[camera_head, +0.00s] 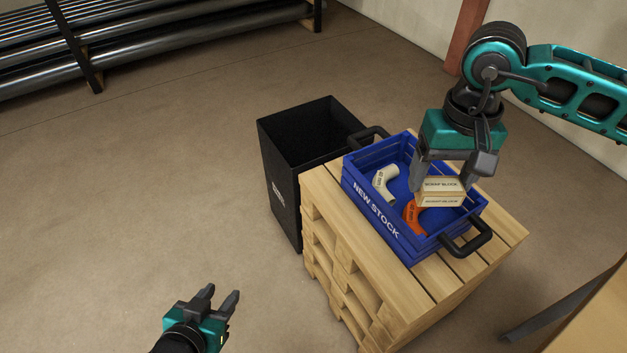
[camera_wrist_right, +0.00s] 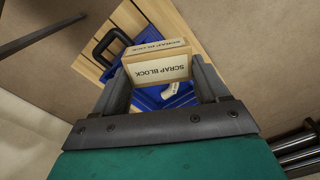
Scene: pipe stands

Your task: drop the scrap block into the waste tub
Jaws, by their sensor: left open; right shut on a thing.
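The scrap block (camera_head: 440,191) is a light wooden block with printed labels. My right gripper (camera_head: 452,180) is shut on it and holds it over the right part of the blue crate. In the right wrist view the scrap block (camera_wrist_right: 158,66) sits between the fingers of my right gripper (camera_wrist_right: 160,85). The waste tub (camera_head: 283,180) is a tall black open bin left of the crate, its inside dark. My left gripper (camera_head: 222,302) is open and empty, low over the floor at the bottom.
The blue crate (camera_head: 375,213), marked NEW STOCK, stands on a wooden pallet stack (camera_head: 350,285). It holds a cream pipe elbow (camera_head: 385,184) and an orange pipe piece (camera_head: 413,216). The crate's black handle (camera_head: 369,136) is close to the tub. Pipe racks (camera_head: 130,50) stand at the back left.

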